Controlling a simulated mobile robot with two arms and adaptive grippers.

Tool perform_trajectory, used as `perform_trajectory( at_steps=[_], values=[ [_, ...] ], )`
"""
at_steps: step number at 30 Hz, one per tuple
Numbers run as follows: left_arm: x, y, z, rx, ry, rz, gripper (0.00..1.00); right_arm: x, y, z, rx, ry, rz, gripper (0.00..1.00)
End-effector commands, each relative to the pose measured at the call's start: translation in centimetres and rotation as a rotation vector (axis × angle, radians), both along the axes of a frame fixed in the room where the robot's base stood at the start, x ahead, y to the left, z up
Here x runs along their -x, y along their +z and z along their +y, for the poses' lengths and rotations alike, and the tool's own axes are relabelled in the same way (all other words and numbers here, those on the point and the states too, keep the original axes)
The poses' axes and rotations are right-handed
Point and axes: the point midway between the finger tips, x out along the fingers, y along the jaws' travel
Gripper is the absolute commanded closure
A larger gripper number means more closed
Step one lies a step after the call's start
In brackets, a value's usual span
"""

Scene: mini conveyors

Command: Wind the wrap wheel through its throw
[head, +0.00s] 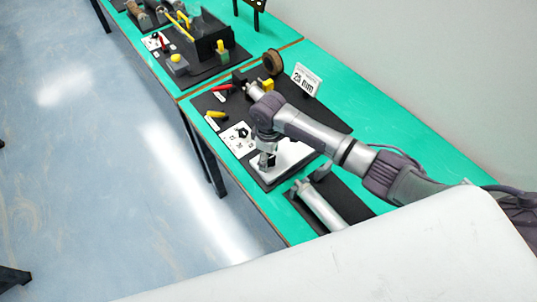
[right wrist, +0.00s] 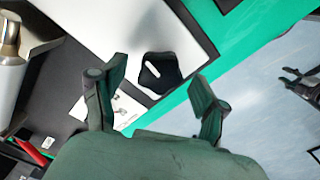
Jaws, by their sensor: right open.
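A black lobed wheel (right wrist: 160,74) with a white mark stands on a white plate in the right wrist view. I take it for the wrap wheel. My right gripper (right wrist: 152,92) is open, its two fingers apart on either side of the wheel in the picture. I cannot tell whether they touch it. In the head view my right gripper (head: 266,164) points down over the left part of the white plate (head: 293,155) and hides the wheel there. My left gripper does not show in the head view.
A white printed card (head: 238,139) lies beside the plate. Beyond it are a yellow handle (head: 216,114), a brown spool (head: 272,62) and a "25 mm" sign (head: 306,79). A silver cylinder (head: 320,205) lies nearer. A dark jointed shape (right wrist: 303,86) shows over the floor.

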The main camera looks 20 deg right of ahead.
Motion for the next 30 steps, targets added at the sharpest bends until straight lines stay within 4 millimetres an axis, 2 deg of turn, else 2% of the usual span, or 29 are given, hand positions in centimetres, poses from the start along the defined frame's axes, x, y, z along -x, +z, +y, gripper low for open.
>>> perform_trajectory(
  at_steps=[4, 15, 24, 30],
  values=[
    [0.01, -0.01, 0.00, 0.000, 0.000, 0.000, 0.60, 0.02, 0.00, 0.03, 0.000, 0.000, 0.000, 0.27],
    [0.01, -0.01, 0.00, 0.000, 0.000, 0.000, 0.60, 0.01, 0.04, 0.02, 0.000, 0.000, 0.000, 0.87],
    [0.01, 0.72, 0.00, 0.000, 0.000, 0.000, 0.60, -0.02, 0.11, 0.05, -0.001, 0.136, 0.001, 0.87],
    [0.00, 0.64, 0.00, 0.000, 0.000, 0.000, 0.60, -0.04, 0.06, 0.06, -0.001, 0.141, 0.000, 0.86]
  ],
)
